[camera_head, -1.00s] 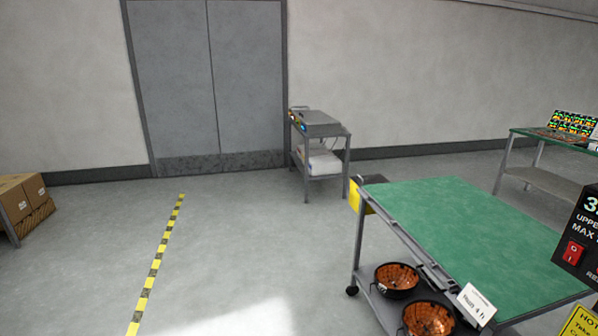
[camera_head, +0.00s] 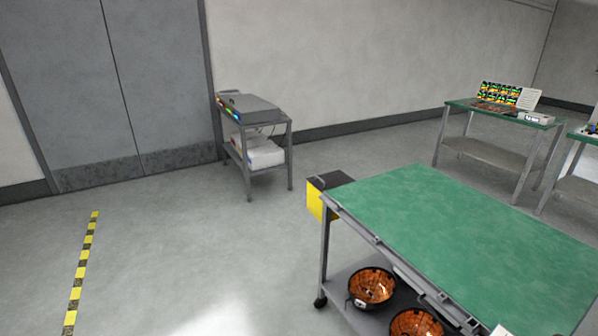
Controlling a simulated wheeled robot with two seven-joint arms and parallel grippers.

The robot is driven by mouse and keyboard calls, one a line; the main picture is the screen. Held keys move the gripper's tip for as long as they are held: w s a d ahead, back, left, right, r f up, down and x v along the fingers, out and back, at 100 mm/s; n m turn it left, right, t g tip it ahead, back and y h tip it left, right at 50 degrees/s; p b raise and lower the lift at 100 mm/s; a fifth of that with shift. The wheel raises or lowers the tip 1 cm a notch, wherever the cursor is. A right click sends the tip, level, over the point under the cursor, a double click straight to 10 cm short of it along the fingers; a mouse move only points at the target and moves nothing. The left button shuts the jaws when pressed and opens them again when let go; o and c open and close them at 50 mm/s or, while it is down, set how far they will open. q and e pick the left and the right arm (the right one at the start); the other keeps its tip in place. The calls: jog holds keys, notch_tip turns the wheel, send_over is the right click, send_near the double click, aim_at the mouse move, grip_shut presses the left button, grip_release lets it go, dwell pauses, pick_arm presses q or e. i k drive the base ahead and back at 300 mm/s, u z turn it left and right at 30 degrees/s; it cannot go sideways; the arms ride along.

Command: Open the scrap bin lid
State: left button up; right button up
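A yellow bin (camera_head: 315,203) with a dark lid (camera_head: 331,180) hangs at the far left end of the green-topped cart; it looks like the scrap bin. The lid appears to lie shut across its top, though it is small in view. Part of the bin is hidden behind the cart's corner. Neither of my grippers shows in the head view.
The green-topped cart (camera_head: 455,222) fills the lower right, with copper-coloured bowls (camera_head: 371,286) on its lower shelf. A grey trolley (camera_head: 254,118) stands by the double doors (camera_head: 105,90). A bench (camera_head: 490,155) stands back right. Floor left of the cart is clear.

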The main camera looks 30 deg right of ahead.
aim_at(323, 182)
jog(key=z, duration=0.25)
jog(key=i, duration=0.95)
jog(key=z, duration=1.35)
jog(key=i, duration=0.75)
jog(key=z, duration=0.85)
